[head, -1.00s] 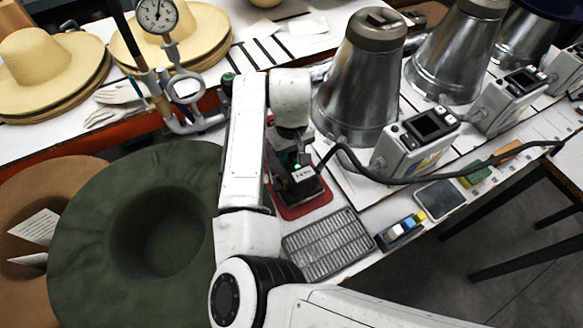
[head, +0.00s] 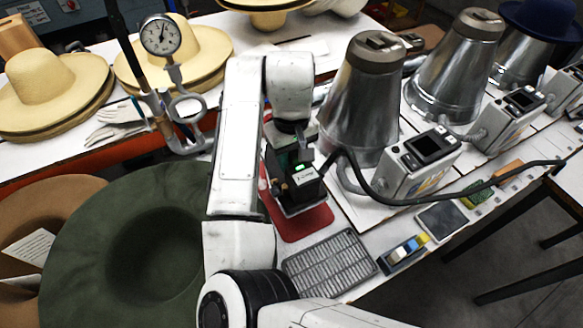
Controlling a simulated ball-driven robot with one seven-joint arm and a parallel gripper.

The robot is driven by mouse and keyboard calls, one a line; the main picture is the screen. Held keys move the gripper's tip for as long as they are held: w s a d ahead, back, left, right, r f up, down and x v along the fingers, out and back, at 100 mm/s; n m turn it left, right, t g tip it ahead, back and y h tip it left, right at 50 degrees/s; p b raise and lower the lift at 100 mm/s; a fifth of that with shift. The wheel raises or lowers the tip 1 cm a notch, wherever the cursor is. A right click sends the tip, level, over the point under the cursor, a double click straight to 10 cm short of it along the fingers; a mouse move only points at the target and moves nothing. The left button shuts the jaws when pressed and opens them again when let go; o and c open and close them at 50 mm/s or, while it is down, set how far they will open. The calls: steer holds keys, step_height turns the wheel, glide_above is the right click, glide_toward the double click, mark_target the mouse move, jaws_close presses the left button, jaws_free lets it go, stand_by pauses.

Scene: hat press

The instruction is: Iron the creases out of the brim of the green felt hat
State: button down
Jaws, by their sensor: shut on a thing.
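The green felt hat (head: 85,235) lies at the lower left, its wide brim around a dark round hollow. Faint ripples show on the brim; its right side is hidden behind my arm. My gripper (head: 298,182) is right of the hat, over the red mat (head: 302,224). It is shut on a small dark iron (head: 306,206), which is mostly hidden by the gripper. A green light glows at the gripper. I cannot tell whether the iron touches the mat. A black cord runs from near the iron to the right.
A metal cone (head: 362,105) and a grey control box (head: 420,160) stand close right of the gripper. A metal grille (head: 330,264) lies in front of the mat. A pressure gauge (head: 160,36) stands behind the hat. Straw hats (head: 52,88) sit at the back left.

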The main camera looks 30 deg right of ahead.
step_height(320, 180, up, 4)
steer(key=shift+f+p, duration=0.2)
steer(key=shift+p, duration=0.2)
step_height(320, 180, up, 5)
steer(key=p, duration=0.5)
steer(key=shift+r+p, duration=0.1)
steer(key=shift+p, duration=0.2)
